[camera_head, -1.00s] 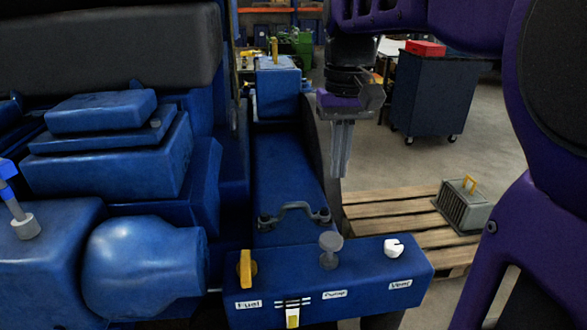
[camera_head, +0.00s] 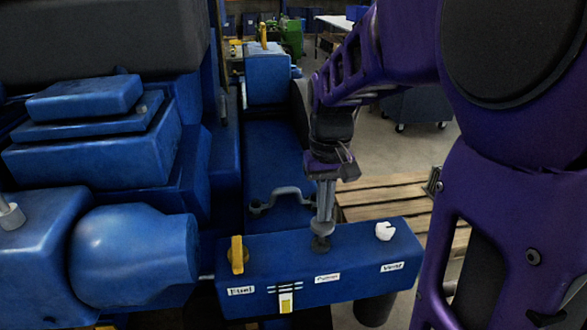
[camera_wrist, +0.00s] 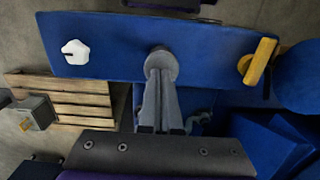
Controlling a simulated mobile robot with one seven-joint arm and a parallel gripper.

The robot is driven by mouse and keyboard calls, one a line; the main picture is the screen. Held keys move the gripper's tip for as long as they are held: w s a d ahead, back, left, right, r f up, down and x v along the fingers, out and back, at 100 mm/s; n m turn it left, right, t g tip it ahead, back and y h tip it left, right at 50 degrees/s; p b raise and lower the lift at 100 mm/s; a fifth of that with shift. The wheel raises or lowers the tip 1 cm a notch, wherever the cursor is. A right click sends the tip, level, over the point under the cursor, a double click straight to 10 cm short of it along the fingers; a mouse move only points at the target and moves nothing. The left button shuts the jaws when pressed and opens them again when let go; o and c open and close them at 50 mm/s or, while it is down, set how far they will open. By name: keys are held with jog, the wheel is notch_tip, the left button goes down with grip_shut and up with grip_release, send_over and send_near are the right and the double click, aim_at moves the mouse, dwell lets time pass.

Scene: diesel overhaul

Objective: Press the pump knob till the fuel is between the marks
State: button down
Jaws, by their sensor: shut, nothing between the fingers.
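The grey pump knob (camera_head: 321,228) stands on the blue block (camera_head: 350,245), behind the "Pump" label. My gripper (camera_head: 323,218) points down over it, fingers shut together and holding nothing. The fingertips are at the knob's top and look to be touching it. In the wrist view, the tips of my gripper (camera_wrist: 160,76) overlap the near side of the round knob head (camera_wrist: 161,62). The fuel gauge (camera_head: 286,300) is a small window on the block's front. Yellow fuel fills its lower part, its top seeming below the mark lines (camera_head: 285,286); the exact level is too small to read.
A yellow fuel lever (camera_head: 237,255) stands left of the knob and a white vent knob (camera_head: 384,231) right of it. A grey handle (camera_head: 282,198) is behind. Blue engine housings (camera_head: 135,255) fill the left. A wooden pallet (camera_head: 385,200) lies to the right.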

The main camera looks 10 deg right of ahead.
dwell(0.3)
notch_tip(320, 180, down, 4)
jog(key=shift+r+b, duration=0.1)
jog(key=shift+b, duration=1)
jog(key=shift+s, duration=0.1)
jog(key=shift+r+p, duration=0.5)
jog(key=shift+p, duration=0.15)
notch_tip(320, 180, up, 14)
jog(key=p, duration=0.2)
jog(key=shift+w+f, duration=0.25)
jog(key=shift+b, duration=0.45)
